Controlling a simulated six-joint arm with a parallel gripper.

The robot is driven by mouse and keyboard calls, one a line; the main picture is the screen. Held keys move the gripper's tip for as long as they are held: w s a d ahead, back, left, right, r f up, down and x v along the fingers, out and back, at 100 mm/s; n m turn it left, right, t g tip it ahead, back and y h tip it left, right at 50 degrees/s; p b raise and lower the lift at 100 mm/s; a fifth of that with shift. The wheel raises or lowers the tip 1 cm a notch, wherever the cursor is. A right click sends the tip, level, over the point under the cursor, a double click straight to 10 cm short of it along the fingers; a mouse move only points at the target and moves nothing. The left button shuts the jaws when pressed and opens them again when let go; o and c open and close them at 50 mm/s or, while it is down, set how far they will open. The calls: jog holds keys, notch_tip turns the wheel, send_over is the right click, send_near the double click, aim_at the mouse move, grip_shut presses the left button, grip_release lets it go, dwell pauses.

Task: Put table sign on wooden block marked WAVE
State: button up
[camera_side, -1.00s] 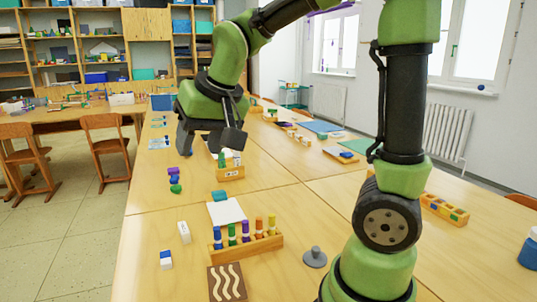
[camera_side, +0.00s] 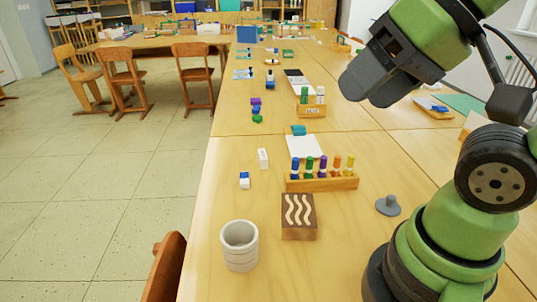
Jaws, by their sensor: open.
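The wooden block marked WAVE (camera_side: 299,217) lies on the near part of the table, dark brown with pale wavy lines on top. Its top is bare. A small white upright piece with faint dark marks (camera_side: 263,158) stands behind it to the left; it looks like the table sign, but I cannot read it. My gripper (camera_side: 362,88) is in the air at the upper right, open, with nothing seen between its dark jaws. It is apart from both the block and the white piece.
A wooden rack of coloured pegs (camera_side: 322,181) stands just behind the block. A grey cup (camera_side: 239,246) is at front left, a blue-and-white cube (camera_side: 244,180) left, and a grey knobbed piece (camera_side: 388,205) right. A white sheet (camera_side: 304,146) lies behind the rack.

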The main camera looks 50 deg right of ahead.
jog(key=w+d+n+g+h, duration=0.15)
jog(key=w+d+n, duration=0.25)
jog(key=w+n, duration=0.45)
jog(key=n+g+h, duration=0.2)
jog(key=n+h, duration=0.1)
jog(key=n, duration=2.1)
send_over(264, 158)
jog(key=s, duration=0.2)
jog(key=f, duration=2.5)
jog(key=shift+w+a+f, duration=0.1)
jog(key=shift+w+a, duration=0.05)
jog(key=shift+a, duration=0.1)
jog(key=shift+a+x, duration=0.15)
jog(key=shift+x, duration=1.25)
jog(key=shift+a+x, duration=0.2)
jog(key=shift+x, duration=1.15)
grip_shut()
